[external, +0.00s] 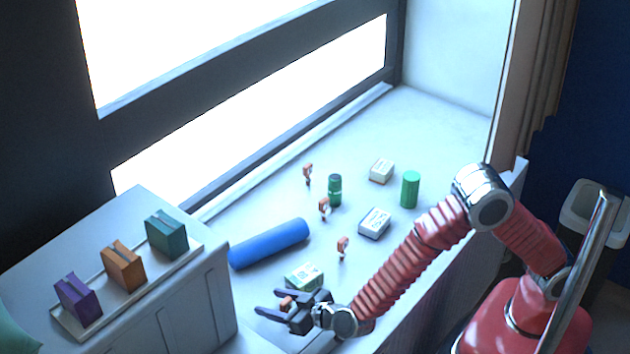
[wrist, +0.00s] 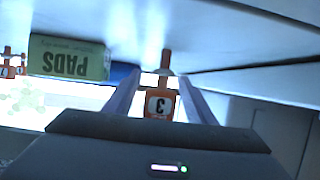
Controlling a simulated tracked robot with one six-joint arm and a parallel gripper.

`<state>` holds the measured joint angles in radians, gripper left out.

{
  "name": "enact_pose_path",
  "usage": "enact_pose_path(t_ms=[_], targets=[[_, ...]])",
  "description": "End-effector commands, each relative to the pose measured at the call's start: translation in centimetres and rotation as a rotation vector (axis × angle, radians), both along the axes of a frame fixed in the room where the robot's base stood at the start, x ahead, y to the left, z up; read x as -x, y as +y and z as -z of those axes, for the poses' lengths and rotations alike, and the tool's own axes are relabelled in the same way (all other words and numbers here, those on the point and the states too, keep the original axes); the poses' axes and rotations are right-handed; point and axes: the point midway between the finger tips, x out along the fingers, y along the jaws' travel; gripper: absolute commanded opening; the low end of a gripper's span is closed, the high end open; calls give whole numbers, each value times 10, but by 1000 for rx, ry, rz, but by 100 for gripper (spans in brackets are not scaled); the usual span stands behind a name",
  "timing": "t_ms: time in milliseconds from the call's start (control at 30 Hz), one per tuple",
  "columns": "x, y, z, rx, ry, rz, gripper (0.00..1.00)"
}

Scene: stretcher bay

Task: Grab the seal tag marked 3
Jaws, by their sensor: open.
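The orange seal tag marked 3 (wrist: 160,106) stands between the two open fingers of my gripper (wrist: 164,95) in the wrist view, its number upside down there. In the external view this tag (external: 286,303) shows as a small orange shape between the fingers of my gripper (external: 280,305), low over the white surface. I cannot tell whether the fingers touch it. Several other orange tags stand farther along the surface, one near the middle (external: 342,246), one by the green bottle (external: 324,208) and one toward the window (external: 307,173). Their numbers are unreadable.
A green-and-white PADS box (wrist: 68,58) stands close beside my gripper, with a blue roll (external: 270,243) behind it. White boxes (external: 374,223), a green bottle (external: 335,190) and a green cylinder (external: 410,189) stand farther right. A cabinet (external: 190,300) with three coloured boxes is at left.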

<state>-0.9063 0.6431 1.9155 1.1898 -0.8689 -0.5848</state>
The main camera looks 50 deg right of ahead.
Motion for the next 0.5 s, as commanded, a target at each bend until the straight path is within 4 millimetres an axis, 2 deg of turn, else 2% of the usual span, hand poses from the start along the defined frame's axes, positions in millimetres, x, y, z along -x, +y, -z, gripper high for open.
enact_pose_path(t_ms=[367, 500], targets=[[0, 0, 0, 0, 0, 0, 49], [0, 0, 0, 0, 0, 0, 39]])
